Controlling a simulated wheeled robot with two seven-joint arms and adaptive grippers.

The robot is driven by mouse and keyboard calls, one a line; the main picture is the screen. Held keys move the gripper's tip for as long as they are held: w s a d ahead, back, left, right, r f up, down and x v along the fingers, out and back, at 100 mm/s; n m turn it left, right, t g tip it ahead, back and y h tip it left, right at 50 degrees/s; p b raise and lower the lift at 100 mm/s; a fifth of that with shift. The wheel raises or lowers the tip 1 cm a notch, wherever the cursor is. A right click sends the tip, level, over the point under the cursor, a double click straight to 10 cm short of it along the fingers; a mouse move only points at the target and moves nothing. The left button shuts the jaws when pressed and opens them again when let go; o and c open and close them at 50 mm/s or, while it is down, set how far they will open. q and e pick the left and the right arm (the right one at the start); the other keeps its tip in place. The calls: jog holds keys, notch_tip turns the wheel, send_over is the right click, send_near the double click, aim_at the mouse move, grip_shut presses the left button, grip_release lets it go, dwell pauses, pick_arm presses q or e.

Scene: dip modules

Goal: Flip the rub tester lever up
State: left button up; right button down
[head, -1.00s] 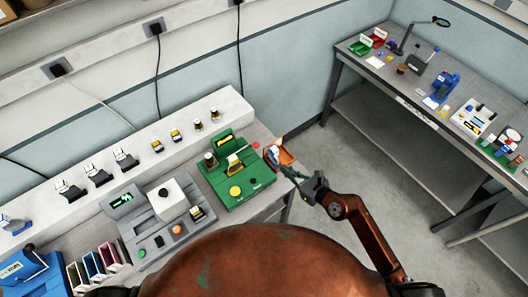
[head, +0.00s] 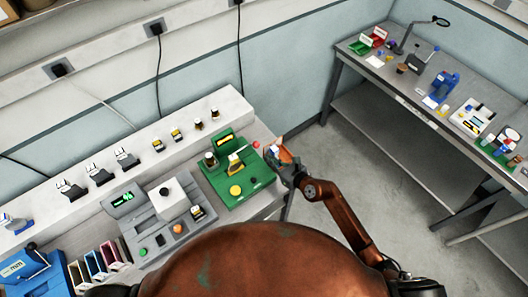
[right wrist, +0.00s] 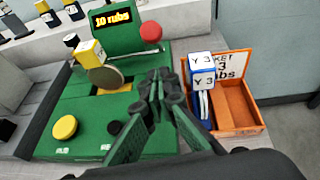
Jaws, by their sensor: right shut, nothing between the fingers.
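The green rub tester (head: 222,186) stands at the right end of the near bench. It also shows in the right wrist view (right wrist: 60,112), with a lit "10 rubs" display. Its lever is a thin rod with a red knob (right wrist: 151,32), pointing to the right beside the display; the knob also shows in the head view (head: 256,144). My right gripper (right wrist: 160,80) is shut and empty, at the tester's right side, below the knob in the wrist view and apart from it. In the head view, the right gripper (head: 290,168) partly covers the orange tray. My left gripper is not in view.
A yellow module (right wrist: 90,53) and a round disc stand on the tester. A grey machine (head: 150,228) is to the left.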

jog(key=shift+w+a+r+p, duration=0.45)
jog(key=shift+w+a+r, duration=0.35)
jog(key=shift+w, duration=0.1)
jog(key=shift+w+a, duration=0.35)
jog(key=shift+w, duration=0.05)
jog(key=shift+r, duration=0.15)
jog(key=shift+w+a+r+p, duration=0.15)
jog(key=shift+w+r+p, duration=0.1)
jog(key=shift+p, duration=0.1)
